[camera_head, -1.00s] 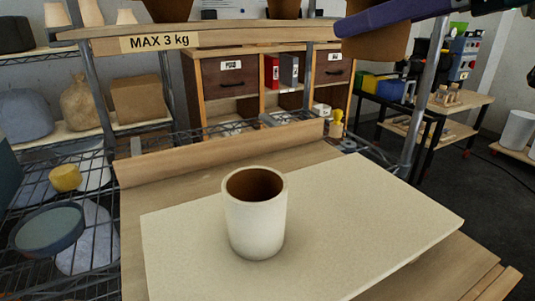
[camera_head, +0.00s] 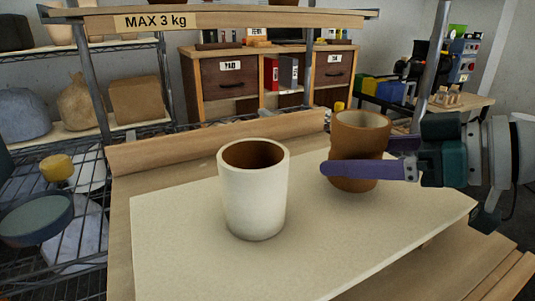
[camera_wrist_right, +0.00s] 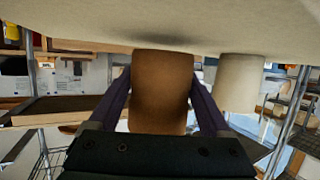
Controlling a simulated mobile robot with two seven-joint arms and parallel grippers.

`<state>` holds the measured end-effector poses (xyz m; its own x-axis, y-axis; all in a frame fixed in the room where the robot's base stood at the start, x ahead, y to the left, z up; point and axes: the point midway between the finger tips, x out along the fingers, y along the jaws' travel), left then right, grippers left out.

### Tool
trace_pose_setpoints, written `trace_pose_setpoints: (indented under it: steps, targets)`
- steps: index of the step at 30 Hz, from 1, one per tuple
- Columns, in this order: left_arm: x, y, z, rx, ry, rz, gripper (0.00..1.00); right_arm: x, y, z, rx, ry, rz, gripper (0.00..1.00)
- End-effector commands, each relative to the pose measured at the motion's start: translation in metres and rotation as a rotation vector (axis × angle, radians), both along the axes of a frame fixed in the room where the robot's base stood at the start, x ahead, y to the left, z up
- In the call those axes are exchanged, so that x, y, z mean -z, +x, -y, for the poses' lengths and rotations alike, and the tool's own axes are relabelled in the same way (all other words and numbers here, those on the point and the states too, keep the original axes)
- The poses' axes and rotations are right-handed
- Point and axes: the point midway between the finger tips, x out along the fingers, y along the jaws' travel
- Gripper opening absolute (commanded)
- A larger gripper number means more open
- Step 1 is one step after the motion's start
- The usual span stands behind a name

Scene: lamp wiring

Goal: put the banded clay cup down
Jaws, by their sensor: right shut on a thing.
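My right gripper (camera_head: 345,165) comes in from the right and is shut on the brown clay cup (camera_head: 360,140). The cup is upright, mouth up, over the back right part of the cream board (camera_head: 200,270). In the right wrist view, the brown cup (camera_wrist_right: 163,90) sits between the two purple fingers, its base close to the board with a dark shadow there. I cannot tell whether it touches the board. No clear band shows on it. My left gripper is out of view.
A cream cup (camera_head: 254,200) with a brown inside stands on the board, left of the held cup and apart from it. A wooden ledge (camera_head: 215,142) runs behind the board. A shelf marked MAX 3 kg (camera_head: 155,21) hangs above. The board's front is clear.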

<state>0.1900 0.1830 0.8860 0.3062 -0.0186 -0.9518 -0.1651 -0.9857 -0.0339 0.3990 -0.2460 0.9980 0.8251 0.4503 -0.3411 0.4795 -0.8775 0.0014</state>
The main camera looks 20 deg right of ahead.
Motion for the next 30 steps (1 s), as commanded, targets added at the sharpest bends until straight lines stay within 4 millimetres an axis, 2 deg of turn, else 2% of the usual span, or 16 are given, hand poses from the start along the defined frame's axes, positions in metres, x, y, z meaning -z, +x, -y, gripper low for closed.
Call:
trace_pose_setpoints:
  steps: [3,14,15,20,30]
  targets:
    - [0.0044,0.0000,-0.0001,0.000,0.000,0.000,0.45,0.0099,0.0005,0.0001,0.001,0.001,0.003,0.08]
    - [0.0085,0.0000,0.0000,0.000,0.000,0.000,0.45,0.0135,0.0005,0.0001,0.000,-0.001,0.004,0.08]
    - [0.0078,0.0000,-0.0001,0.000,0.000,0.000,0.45,0.0134,0.0002,0.0000,0.000,0.000,0.001,0.84]
    - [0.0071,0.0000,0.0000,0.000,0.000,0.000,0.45,0.0127,0.0001,0.0001,0.000,0.000,0.001,1.00]
    - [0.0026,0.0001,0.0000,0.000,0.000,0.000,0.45,0.0086,-0.0016,0.0011,0.001,-0.001,0.001,1.00]
